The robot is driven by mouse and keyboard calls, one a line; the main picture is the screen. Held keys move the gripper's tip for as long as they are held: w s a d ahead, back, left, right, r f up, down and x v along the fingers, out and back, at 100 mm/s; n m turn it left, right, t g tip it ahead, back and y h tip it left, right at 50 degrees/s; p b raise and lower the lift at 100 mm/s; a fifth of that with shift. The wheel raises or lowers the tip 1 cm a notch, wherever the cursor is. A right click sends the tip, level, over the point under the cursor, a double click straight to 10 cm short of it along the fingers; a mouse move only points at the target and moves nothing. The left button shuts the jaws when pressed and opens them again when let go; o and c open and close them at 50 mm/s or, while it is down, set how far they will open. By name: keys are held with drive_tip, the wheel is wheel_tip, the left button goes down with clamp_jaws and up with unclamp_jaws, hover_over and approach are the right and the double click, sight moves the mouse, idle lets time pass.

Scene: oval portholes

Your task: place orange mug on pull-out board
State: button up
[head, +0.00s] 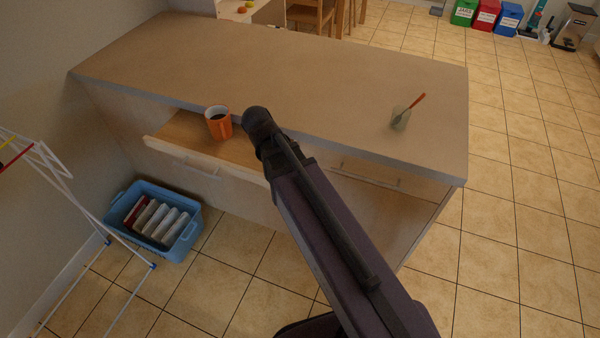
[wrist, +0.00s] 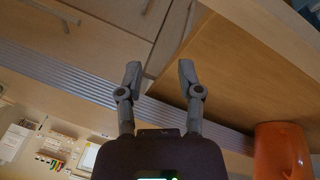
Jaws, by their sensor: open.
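The orange mug (head: 218,128) stands upright on the pull-out board (head: 188,146), with something dark inside. The board sticks out from under the counter top on the left of the unit. In the wrist view the mug (wrist: 283,150) is at the lower right, partly cut off by the frame, beside the wooden board (wrist: 245,70). My gripper (wrist: 160,74) is open, with nothing between its fingers, to the left of the mug and apart from it. In the head view my arm hides the gripper.
The counter top (head: 290,75) is mostly clear. A blue crate (head: 185,240) with several items sits on the floor at left, beside a white drying rack (head: 62,185).

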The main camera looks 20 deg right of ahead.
drive_tip(key=s+d+f+n+g+y, duration=0.1)
drive_tip(key=s+d+n+y, duration=0.1)
drive_tip(key=s, duration=0.5)
drive_tip(key=shift+d+g+y, duration=0.4)
drive_tip(key=shift+d+y, duration=0.4)
drive_tip(key=shift+d, duration=0.2)
wheel_tip(320, 180, up, 6)
drive_tip(key=p, duration=0.5)
drive_tip(key=shift+f+p, duration=0.15)
drive_tip(key=shift+p, duration=0.25)
